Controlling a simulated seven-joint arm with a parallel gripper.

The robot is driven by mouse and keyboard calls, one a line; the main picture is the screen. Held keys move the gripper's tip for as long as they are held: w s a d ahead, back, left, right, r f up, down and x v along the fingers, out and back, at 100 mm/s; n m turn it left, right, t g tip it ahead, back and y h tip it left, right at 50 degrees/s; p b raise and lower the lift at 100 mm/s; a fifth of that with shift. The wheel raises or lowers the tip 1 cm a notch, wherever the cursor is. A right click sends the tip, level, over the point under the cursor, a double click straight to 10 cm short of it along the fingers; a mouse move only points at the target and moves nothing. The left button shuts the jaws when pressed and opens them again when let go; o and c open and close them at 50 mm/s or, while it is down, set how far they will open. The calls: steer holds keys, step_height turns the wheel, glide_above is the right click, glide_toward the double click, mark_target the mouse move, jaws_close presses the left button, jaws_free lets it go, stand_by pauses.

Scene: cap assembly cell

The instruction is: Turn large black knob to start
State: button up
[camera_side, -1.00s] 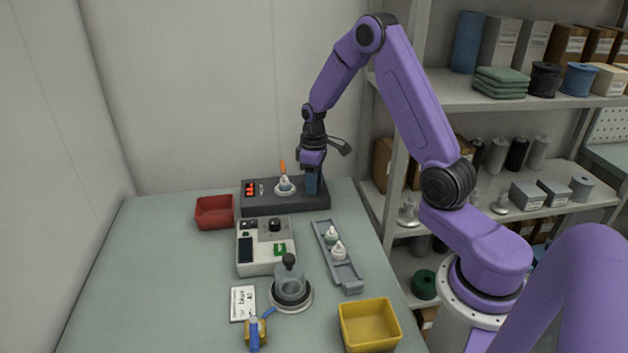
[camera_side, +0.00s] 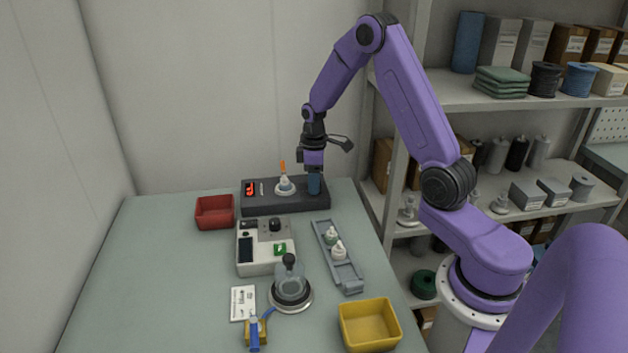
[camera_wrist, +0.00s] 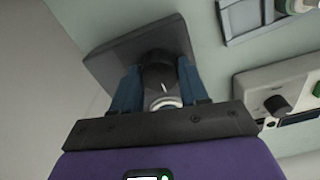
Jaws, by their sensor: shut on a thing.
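The large black knob (camera_wrist: 160,74) with a white mark sits on the dark box (camera_wrist: 112,62), between the two blue fingers of my gripper (camera_wrist: 160,88) in the wrist view. The fingers are shut on its sides. In the side view my gripper (camera_side: 314,184) is at the right end of the dark box (camera_side: 262,207), and its fingers hide the knob. The box has a red lit display (camera_side: 250,189) at its left. A small white bottle with an orange tip (camera_side: 284,181) stands upright on the box, left of my gripper.
A beige device with a smaller black knob (camera_side: 275,224) stands in front. A red bin (camera_side: 214,212) is at left, a grey rack (camera_side: 345,270) with white bottles at right. A glass fixture (camera_side: 290,283) and a yellow bin (camera_side: 369,325) are nearer. The table's left side is clear.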

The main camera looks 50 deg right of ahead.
steer(key=o, duration=1.1)
steer(key=shift+c, duration=0.2)
step_height(320, 180, up, 18)
steer(key=shift+f, duration=0.25)
steer(key=s+a+n, duration=0.1)
steer(key=s+a, duration=0.4)
steer(key=a, duration=0.3)
steer(key=s+a+n, duration=0.2)
steer(key=s+a, duration=0.4)
steer(key=a, duration=0.3)
steer(key=s+a+f+n, duration=0.1)
steer(key=s+f, duration=0.1)
steer(key=s, duration=0.8)
steer(key=s+a+f+n, duration=0.1)
steer(key=s+a+f, duration=0.1)
steer(key=s, duration=0.8)
steer(key=shift+n, duration=0.3)
